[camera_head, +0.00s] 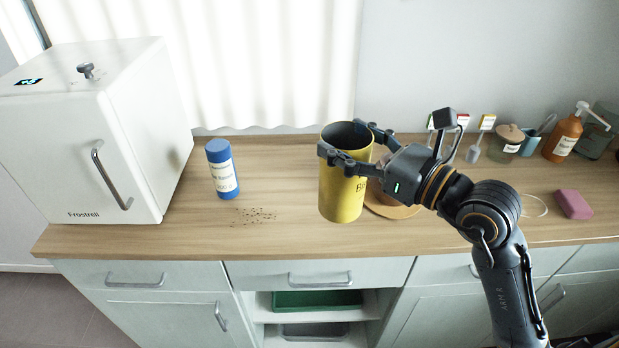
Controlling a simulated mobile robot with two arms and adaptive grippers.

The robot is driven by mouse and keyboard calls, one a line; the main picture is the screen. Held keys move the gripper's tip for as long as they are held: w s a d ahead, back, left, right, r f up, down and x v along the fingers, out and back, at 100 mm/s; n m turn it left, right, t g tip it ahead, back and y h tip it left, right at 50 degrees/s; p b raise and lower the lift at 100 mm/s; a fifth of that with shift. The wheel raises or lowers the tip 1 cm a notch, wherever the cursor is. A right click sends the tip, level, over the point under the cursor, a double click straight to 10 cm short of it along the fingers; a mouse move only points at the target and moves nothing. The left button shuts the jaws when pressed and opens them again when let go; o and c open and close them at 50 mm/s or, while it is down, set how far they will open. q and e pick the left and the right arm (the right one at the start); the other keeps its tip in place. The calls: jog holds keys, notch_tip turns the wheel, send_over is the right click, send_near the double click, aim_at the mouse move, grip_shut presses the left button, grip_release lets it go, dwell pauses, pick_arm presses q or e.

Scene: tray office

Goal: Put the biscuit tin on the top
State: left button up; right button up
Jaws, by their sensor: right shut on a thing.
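The biscuit tin (340,193) is a tall yellow cylinder, open at the top and dark inside, with dark lettering partly hidden by my gripper. My right gripper (341,137) is shut on it near the rim, one finger on the near side and one on the far side. The tin is upright over the middle of the wooden worktop (290,215); I cannot tell whether its base touches the wood. A white fridge (130,130) marked Frostrell stands at the left, with a flat top carrying a dark knob. My left gripper is not in view.
A blue canister (222,170) stands between fridge and tin, with dark crumbs (255,215) nearby. A round brown board (395,208) lies behind my gripper. A jar (505,145), an amber pump bottle (563,137) and a pink block (573,204) are at the right.

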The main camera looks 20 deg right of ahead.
jog(key=w+f, duration=0.1)
jog(key=w, duration=0.1)
jog(key=w+a+f+p, duration=0.1)
jog(key=w, duration=0.1)
jog(key=w+f, duration=0.1)
jog(key=w, duration=0.2)
jog(key=shift+a+p, duration=0.3)
jog(key=shift+p, duration=0.05)
jog(key=w+f, duration=0.4)
jog(key=f, duration=0.1)
jog(key=shift+a, duration=0.45)
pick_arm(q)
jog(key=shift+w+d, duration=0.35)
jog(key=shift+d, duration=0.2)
pick_arm(e)
jog(key=f, duration=0.4)
jog(key=shift+w, duration=0.3)
jog(key=shift+a, duration=0.1)
jog(key=shift+f+b, duration=0.2)
jog(key=shift+b, duration=0.15)
jog(key=o, duration=1.6)
jog(key=shift+c, duration=0.2)
